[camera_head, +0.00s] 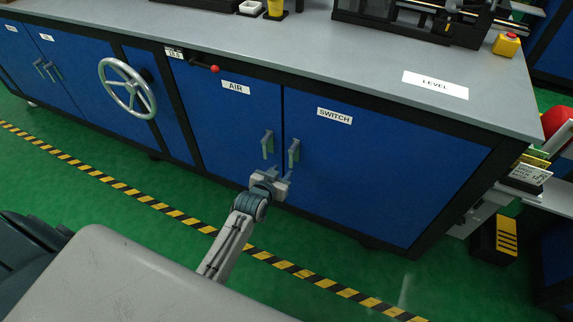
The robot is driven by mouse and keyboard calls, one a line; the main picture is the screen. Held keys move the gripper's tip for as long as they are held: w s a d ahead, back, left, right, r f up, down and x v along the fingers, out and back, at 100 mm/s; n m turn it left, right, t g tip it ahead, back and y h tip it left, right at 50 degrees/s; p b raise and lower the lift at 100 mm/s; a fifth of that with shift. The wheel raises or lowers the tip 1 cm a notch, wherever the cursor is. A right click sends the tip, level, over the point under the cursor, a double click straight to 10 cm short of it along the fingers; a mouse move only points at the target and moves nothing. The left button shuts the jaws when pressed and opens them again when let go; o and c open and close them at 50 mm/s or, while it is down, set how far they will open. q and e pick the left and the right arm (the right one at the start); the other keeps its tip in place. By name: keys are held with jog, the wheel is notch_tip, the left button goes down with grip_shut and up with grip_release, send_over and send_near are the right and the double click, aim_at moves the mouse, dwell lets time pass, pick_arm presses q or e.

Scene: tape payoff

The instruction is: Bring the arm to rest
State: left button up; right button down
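My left arm (229,240) reaches up from the bottom of the head view towards the blue cabinet. My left gripper (273,180) is in front of the cabinet doors, just below the two door handles in the picture. No object shows in it. Its fingers are small and point away, so I cannot tell whether they are apart or together. The AIR door's handle (267,144) and the SWITCH door's handle (293,152) both show above the gripper, clear of it. My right gripper is not in view.
The bench (330,55) has a grey top with a LEVEL label. A handwheel (127,89) and a red-knobbed lever (214,69) stick out of its front. A yellow-black floor stripe (180,216) crosses the green floor (60,185). A yellow button box (506,45) stands at the right.

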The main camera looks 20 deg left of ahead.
pick_arm(q)
jog(key=shift+v, duration=1)
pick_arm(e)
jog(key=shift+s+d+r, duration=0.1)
